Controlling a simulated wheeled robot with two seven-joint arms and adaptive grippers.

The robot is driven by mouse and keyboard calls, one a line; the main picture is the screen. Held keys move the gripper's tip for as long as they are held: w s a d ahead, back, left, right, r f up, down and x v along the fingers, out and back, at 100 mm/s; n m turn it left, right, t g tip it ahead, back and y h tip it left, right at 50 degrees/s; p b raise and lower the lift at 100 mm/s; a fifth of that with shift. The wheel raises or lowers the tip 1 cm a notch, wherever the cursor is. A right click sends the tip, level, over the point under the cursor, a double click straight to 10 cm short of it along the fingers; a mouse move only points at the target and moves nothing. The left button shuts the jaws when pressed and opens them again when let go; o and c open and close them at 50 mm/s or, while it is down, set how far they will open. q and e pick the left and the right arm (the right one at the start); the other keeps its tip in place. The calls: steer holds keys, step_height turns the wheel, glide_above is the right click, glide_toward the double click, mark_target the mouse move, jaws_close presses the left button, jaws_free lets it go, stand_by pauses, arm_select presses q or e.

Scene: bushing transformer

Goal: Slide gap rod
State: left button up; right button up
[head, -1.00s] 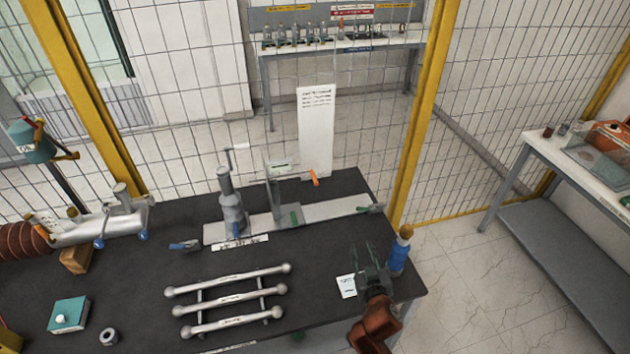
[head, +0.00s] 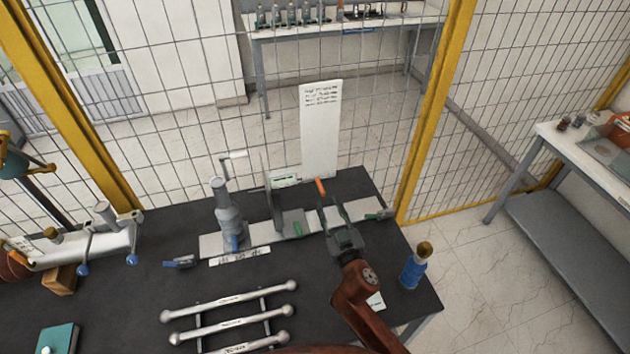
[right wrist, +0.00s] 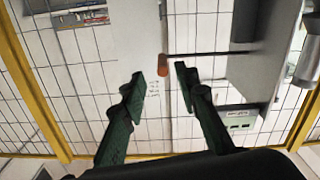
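The gap rod shows as a short orange handle (head: 320,186) beside the upright plate of the metal fixture (head: 288,222) at the back of the dark table. In the right wrist view the orange handle (right wrist: 163,64) lies ahead of the fingers, with a thin dark rod running right from it towards the grey plate (right wrist: 252,75). My right gripper (head: 334,212) is open and empty, just in front of the handle. My left gripper is not in view.
A crank-topped grey post (head: 228,215) stands on the fixture's left. Several silver ball-ended bars (head: 230,322) lie in front. A blue bottle (head: 413,270) stands at the table's right edge. A white text panel (head: 320,130) and wire fence are behind.

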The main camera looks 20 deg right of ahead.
mark_target(324, 195)
steer(key=w, duration=0.6)
steer(key=shift+w+a+r, duration=0.1)
steer(key=shift+w+a, duration=0.15)
steer(key=shift+w, duration=0.4)
steer(key=shift+c, duration=0.3)
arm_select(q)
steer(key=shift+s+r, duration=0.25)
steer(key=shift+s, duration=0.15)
arm_select(e)
jaws_close()
steer(key=shift+d, duration=0.1)
